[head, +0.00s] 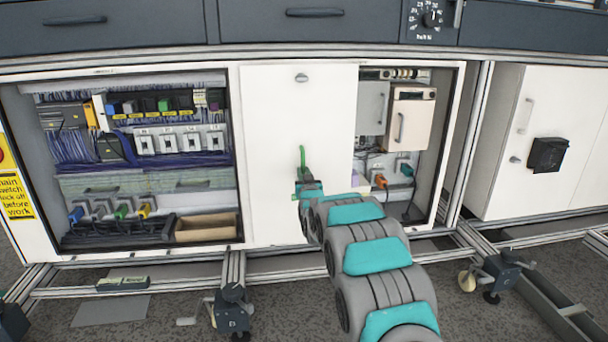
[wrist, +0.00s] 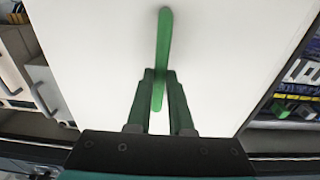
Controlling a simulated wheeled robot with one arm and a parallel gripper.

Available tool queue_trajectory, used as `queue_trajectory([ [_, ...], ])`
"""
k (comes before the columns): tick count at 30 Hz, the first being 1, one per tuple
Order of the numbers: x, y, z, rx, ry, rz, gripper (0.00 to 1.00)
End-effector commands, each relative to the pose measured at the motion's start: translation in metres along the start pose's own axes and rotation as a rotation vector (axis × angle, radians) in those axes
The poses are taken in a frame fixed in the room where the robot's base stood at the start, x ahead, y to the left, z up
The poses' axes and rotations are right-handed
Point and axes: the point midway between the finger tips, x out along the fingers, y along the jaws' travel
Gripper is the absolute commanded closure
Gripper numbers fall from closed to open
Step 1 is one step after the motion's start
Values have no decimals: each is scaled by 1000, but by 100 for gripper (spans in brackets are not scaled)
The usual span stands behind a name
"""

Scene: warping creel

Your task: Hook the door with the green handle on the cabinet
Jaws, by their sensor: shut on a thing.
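The white door (head: 270,140) with the green handle (head: 302,155) is in the middle of the cabinet (head: 120,68) in the head view. Open cabinet interior shows on both sides of it. In the wrist view the green handle (wrist: 164,50) runs lengthwise up the white door (wrist: 100,50). My gripper (wrist: 160,80) is shut on the handle, one green finger on each side of it. In the head view my gripper (head: 305,180) is at the lower end of the handle, and its fingers are hard to make out.
Wiring, relays and coloured plugs fill the left bay (head: 150,130). The right bay holds grey and white units (head: 410,120) and plugs. A white cabinet with a black box (head: 547,154) stands at the right. Frame rails and feet (head: 232,305) run along the floor in front.

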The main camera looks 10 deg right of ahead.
Motion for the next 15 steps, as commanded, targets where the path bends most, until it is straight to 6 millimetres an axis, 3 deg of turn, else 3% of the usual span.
queue_trajectory([
  [4,3,0,-4,0,9,0,100],
  [5,3,0,-4,0,9,0,79],
  [13,3,0,-2,0,4,0,49],
  [15,2,0,-2,0,3,0,45],
])
